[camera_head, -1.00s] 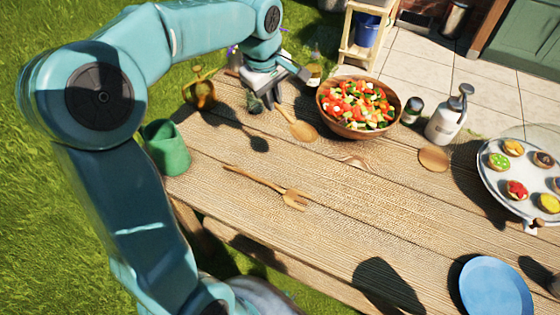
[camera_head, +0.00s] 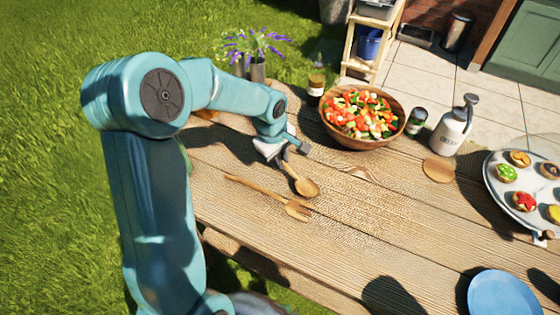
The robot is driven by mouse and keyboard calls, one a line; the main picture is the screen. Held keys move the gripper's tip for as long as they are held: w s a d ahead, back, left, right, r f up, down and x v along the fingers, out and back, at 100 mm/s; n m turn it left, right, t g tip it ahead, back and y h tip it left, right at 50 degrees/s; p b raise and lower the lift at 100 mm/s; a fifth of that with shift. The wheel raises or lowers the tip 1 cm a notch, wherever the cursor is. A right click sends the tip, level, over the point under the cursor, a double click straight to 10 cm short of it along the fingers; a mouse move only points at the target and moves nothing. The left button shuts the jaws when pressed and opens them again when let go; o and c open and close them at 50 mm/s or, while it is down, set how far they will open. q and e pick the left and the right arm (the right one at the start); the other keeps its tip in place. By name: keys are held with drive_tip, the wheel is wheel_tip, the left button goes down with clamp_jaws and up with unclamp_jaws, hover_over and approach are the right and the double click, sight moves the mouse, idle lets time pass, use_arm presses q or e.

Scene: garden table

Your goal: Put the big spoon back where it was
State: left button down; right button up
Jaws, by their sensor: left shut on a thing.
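The big wooden spoon (camera_head: 307,188) is in my left gripper (camera_head: 284,157), which is shut on its handle. The spoon's bowl points down and to the right in the picture, just above the tines of a wooden fork (camera_head: 267,194). I cannot tell whether the bowl touches the table. The fork lies on the wooden table (camera_head: 380,225), left of the middle. My right gripper is not in view.
A wooden bowl of salad (camera_head: 362,118) stands behind the spoon. A small jar (camera_head: 416,121), a white pump bottle (camera_head: 454,128) and a round wooden disc (camera_head: 438,170) are to its right. A blue plate (camera_head: 503,294) lies front right.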

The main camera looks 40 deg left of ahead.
use_arm(q)
drive_tip(key=shift+f, duration=0.85)
drive_tip(key=c, duration=1.2)
unclamp_jaws()
drive_tip(key=shift+r, duration=0.1)
drive_tip(key=r, duration=0.4)
drive_tip(key=s+r, duration=0.1)
drive_tip(key=r, duration=0.3)
drive_tip(key=s+r, duration=0.1)
drive_tip(key=r, duration=0.2)
drive_tip(key=shift+s+r+p, duration=0.15)
drive_tip(key=shift+r+p, duration=0.25)
drive_tip(key=shift+s+a+f, duration=0.1)
